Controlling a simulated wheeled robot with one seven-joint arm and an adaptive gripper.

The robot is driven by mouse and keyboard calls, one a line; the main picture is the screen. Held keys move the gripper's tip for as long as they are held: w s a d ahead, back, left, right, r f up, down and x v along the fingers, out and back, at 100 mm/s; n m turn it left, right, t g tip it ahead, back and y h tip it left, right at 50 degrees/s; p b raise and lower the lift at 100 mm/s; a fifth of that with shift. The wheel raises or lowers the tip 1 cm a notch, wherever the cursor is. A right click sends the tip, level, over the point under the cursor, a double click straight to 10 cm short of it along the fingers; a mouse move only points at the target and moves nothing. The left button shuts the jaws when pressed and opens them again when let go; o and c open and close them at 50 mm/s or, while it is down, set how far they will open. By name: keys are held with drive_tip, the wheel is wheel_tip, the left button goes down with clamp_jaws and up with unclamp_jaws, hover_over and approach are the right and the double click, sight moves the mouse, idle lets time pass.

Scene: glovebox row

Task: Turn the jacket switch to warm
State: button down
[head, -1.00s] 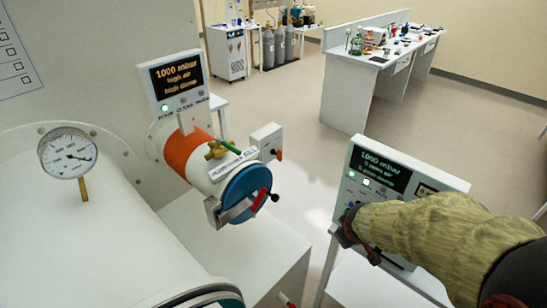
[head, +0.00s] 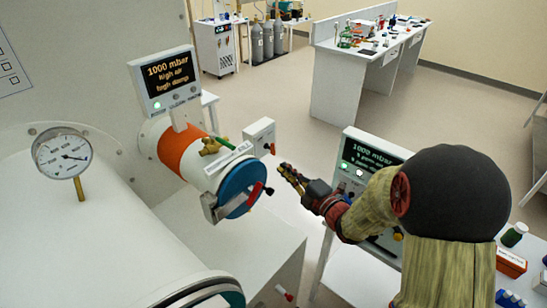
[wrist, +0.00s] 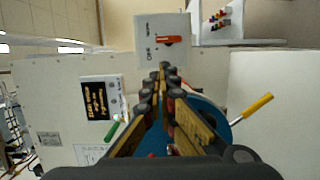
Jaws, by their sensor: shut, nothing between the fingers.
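A small white switch box (head: 259,137) with an orange-red lever (head: 271,149) stands beyond the blue round door of the orange-and-white cylinder. I take it as the jacket switch. In the wrist view the box (wrist: 163,30) is at the top centre, with its lever (wrist: 168,41) lying sideways across the picture. Dark lettering is on its face, too small to read surely. My gripper (head: 284,172) is shut and empty, just right of the lever in the head view. In the wrist view the fingertips (wrist: 164,68) show just below the lever, apparently apart from it.
The blue door (head: 242,186) with its dark handle knob and the green-handled brass valve (head: 212,146) are close left of my gripper. A display (head: 166,80) reads 1000 mbar. A second panel (head: 365,160) stands right behind my arm. Open floor lies beyond.

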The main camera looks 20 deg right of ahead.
approach(265, 139)
drive_tip(key=w+a, duration=0.1)
drive_tip(key=w+a+f, duration=0.1)
drive_tip(key=w+a, duration=0.1)
drive_tip(key=shift+a, duration=0.25)
idle(0.4)
drive_tip(key=shift+w+d+r+m, duration=0.1)
drive_tip(key=shift+d+m, duration=0.1)
drive_tip(key=shift+m, duration=0.2)
drive_tip(key=shift+w+d+r+m, duration=0.1)
drive_tip(key=shift+d+m, duration=0.1)
drive_tip(key=shift+m, duration=0.1)
drive_tip(key=shift+w+d+r+m+g+p, duration=0.2)
drive_tip(key=shift+m+g, duration=0.15)
drive_tip(key=shift+m, duration=0.4)
drive_tip(key=shift+w+d+r+m+g+p, duration=0.1)
drive_tip(key=shift+d+r+m+g+p, duration=0.2)
drive_tip(key=shift+m, duration=0.45)
drive_tip(key=shift+f+b, duration=0.1)
drive_tip(key=shift+b, duration=0.2)
drive_tip(key=shift+d, duration=0.1)
